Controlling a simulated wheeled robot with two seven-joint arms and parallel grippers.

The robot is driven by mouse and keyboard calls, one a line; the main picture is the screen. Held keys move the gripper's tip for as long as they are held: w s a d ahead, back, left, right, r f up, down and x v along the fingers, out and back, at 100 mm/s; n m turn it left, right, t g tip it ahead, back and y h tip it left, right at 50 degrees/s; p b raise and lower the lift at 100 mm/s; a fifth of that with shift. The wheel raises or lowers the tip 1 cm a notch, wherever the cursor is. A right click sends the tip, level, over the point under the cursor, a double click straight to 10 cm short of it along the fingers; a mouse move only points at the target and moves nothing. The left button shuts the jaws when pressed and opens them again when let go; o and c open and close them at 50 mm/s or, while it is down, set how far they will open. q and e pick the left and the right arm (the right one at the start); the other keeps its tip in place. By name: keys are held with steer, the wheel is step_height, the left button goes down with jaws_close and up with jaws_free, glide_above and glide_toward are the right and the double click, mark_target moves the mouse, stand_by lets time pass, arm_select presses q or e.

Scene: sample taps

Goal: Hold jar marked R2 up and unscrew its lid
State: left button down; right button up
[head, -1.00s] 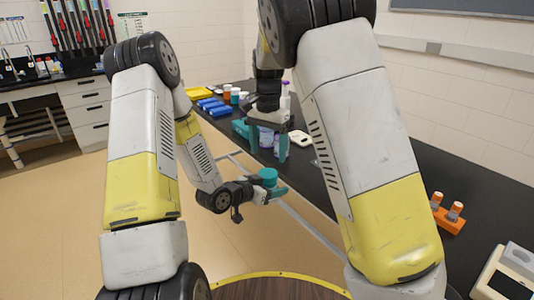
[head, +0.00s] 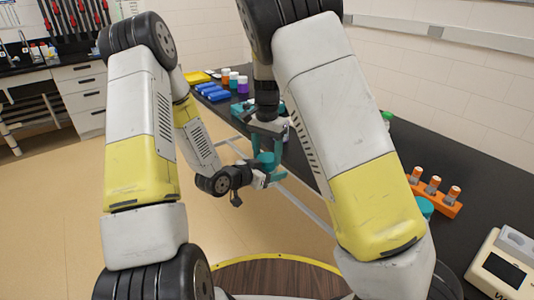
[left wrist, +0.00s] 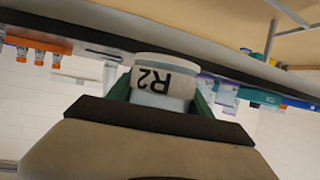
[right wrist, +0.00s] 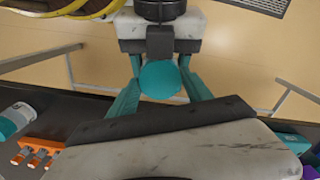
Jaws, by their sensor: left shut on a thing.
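My right gripper (head: 265,150) points down over the jar. Its teal fingers are open on either side of the lid; whether they touch it is hard to tell.
The black bench (head: 470,195) runs along the right. It holds an orange rack with vials (head: 435,197), a teal-lidded jar (head: 424,207), a boxy device (head: 500,265), blue racks (head: 213,93) and a yellow tray (head: 196,78). The floor at the left is clear.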

steer(key=c, duration=1)
steer(key=n, duration=0.5)
steer(key=shift+r, duration=0.1)
steer(key=shift+r, duration=1)
